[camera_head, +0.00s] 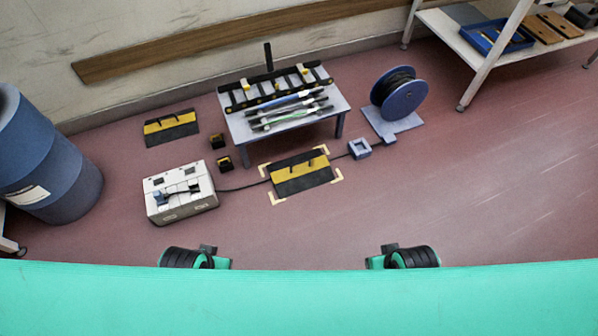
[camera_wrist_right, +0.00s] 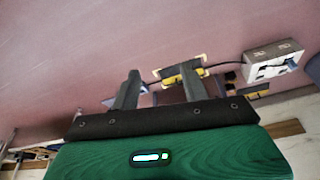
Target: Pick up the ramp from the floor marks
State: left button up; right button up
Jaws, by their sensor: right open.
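The ramp (camera_head: 302,184), a black plate with a yellow band and small upright handles, lies flat on the floor inside cream corner marks (camera_head: 337,175). A dark cable runs up to it from both sides. In the right wrist view the ramp (camera_wrist_right: 183,72) shows small and far off, partly hidden by a finger. My right gripper (camera_wrist_right: 159,76) is open and empty, well away from the ramp. In the head view my left gripper (camera_head: 209,257) and right gripper (camera_head: 386,256) are at the bottom, nearer to me than the ramp; the left one's fingers are not clear.
A second ramp (camera_head: 171,130) lies at the back left. Around the marked ramp are a white box (camera_head: 181,204), small black-yellow blocks (camera_head: 225,163), a low table (camera_head: 236,125), a grey-blue block (camera_head: 359,148) and a cable reel (camera_head: 404,99). A blue drum (camera_head: 45,180) stands left. Floor to the right is clear.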

aim_at(290, 177)
jog(key=i+l+z, duration=0.1)
jog(key=i+l, duration=0.2)
jog(key=i+l+z, duration=0.1)
jog(key=i, duration=0.45)
jog(key=l, duration=0.1)
